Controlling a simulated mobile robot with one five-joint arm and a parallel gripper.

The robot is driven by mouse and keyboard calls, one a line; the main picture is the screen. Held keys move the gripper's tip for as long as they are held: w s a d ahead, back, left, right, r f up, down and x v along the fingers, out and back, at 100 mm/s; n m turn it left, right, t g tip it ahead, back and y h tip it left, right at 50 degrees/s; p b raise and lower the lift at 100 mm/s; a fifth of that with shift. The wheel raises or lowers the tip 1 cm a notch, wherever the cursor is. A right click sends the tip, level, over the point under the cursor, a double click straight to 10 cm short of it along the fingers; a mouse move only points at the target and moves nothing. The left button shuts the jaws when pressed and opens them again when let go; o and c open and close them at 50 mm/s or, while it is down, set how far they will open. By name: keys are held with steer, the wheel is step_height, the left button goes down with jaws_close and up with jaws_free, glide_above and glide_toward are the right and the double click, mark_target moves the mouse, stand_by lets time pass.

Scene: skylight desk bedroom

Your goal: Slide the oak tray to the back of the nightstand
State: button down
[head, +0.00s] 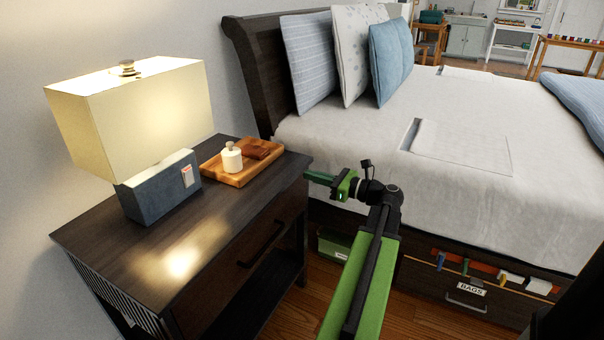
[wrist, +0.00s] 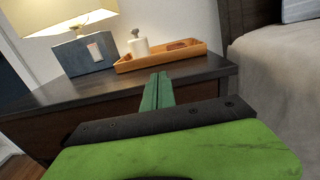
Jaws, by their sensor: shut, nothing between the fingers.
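The oak tray (head: 269,169) lies on the dark nightstand (head: 220,230), towards the bed side, next to the lamp. It holds a white bottle (head: 231,158) and a brown item (head: 257,151). In the wrist view the tray (wrist: 196,58) sits beyond my fingers on the nightstand top, with the white bottle (wrist: 139,43) at its left end. My gripper (head: 308,176) is shut and empty, at the nightstand's edge on the bed side, apart from the tray. It also shows in the wrist view (wrist: 159,76), pointing towards the tray.
A lamp with a blue-grey base (head: 158,187) and cream shade (head: 140,110) stands left of the tray. The bed (head: 350,140) is close on the right, with a green box (head: 333,244) low beside it. The nightstand's front top is bare.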

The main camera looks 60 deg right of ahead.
mark_target(265, 164)
step_height(265, 164, down, 4)
steer(key=d+m+g+h+p, duration=0.1)
steer(key=g+p, duration=0.1)
steer(key=g, duration=0.1)
steer(key=w+a+r+g+p, duration=0.25)
steer(key=r+g+p, duration=0.35)
steer(key=r+p, duration=1.25)
steer(key=shift+n, duration=0.3)
steer(key=w+f, duration=0.2)
steer(key=f, duration=0.2)
steer(key=w+f+b, duration=0.1)
steer(key=w+f, duration=0.2)
steer(key=f, duration=0.1)
steer(key=w+f+b, duration=0.1)
steer(key=w+f, duration=0.2)
steer(key=f, duration=0.2)
steer(key=shift+a, duration=0.15)
steer(key=w, duration=0.1)
steer(key=w+r, duration=0.1)
steer(key=shift+w+p, duration=0.3)
steer(key=shift+p, duration=0.05)
steer(key=shift+w+a, duration=0.1)
steer(key=shift+w, duration=0.45)
